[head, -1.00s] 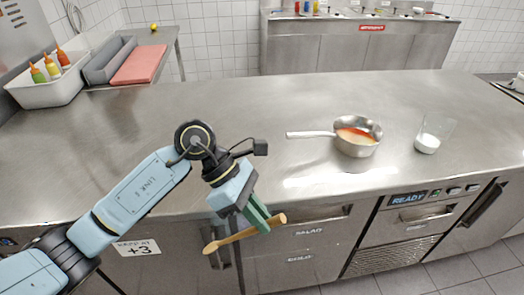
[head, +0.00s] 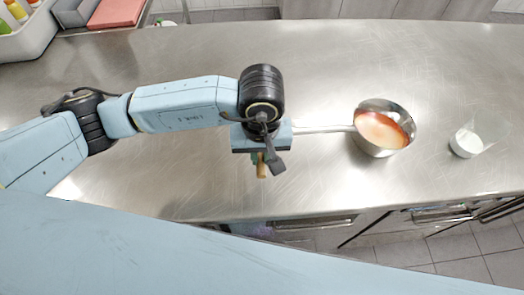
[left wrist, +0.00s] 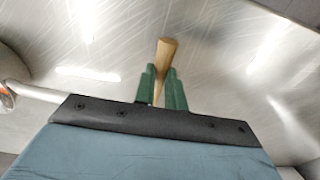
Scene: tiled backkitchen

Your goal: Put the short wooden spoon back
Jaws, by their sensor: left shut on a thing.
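The short wooden spoon (head: 262,171) is in my left gripper (head: 259,160), above the steel counter near its front edge. In the head view only a short end of the spoon shows below the gripper; the rest is hidden by the gripper and wrist. In the left wrist view the spoon's wooden end (left wrist: 166,52) sticks out between the two green fingers (left wrist: 162,88), which are shut on it. My right gripper is not in view.
A steel saucepan (head: 384,128) with orange-red soup stands right of the gripper, its handle (head: 325,128) pointing toward it. A glass with white contents (head: 467,142) stands farther right. A white bin with bottles (head: 28,35) and a red board (head: 116,13) are at the back left.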

